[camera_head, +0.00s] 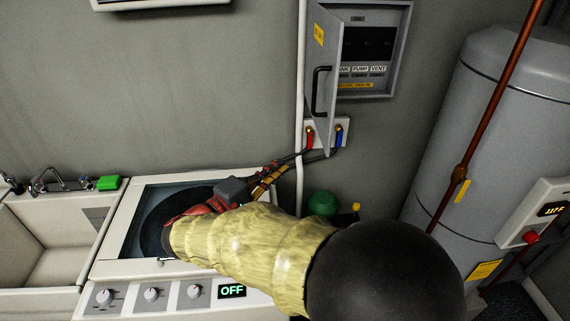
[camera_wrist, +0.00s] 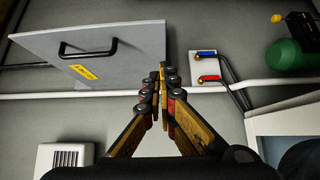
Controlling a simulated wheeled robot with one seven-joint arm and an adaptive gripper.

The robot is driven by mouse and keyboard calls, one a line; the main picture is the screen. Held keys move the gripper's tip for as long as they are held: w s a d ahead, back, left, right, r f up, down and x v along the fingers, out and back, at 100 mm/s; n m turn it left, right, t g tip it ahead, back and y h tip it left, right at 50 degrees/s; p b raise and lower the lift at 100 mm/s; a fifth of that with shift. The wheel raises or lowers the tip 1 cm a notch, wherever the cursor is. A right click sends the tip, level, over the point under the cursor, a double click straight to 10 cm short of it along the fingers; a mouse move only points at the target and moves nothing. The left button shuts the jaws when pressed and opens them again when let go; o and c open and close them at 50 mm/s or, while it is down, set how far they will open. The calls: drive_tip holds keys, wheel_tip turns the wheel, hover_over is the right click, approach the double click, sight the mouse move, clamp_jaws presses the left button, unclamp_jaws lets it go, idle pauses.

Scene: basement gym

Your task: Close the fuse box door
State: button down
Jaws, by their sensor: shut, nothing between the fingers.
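The grey fuse box (camera_head: 374,87) is on the back wall in the head view. Its grey door (camera_head: 323,80) is hinged on the left and stands wide open, swung out from the wall. The door has a black handle (camera_head: 320,92) and a yellow label. In the wrist view the door (camera_wrist: 122,48) fills the upper left, with its handle (camera_wrist: 87,49) facing me. My gripper (camera_head: 277,172) is below the door in the head view. Its fingers (camera_wrist: 162,68) are shut and empty, near the door's edge in the wrist view. I cannot tell whether they touch the door.
A valve plate (camera_head: 325,127) with red and blue taps is on the wall below the door. A white pipe (camera_head: 300,175) runs down beside it. A washer (camera_head: 140,225) and sink are below left. A large grey tank (camera_head: 470,120) stands at right.

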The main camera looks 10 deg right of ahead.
approach(323, 143)
drive_tip(key=w, duration=0.3)
drive_tip(key=shift+w+d+b, duration=0.2)
drive_tip(key=shift+d+b, duration=0.3)
drive_tip(key=shift+d, duration=1.1)
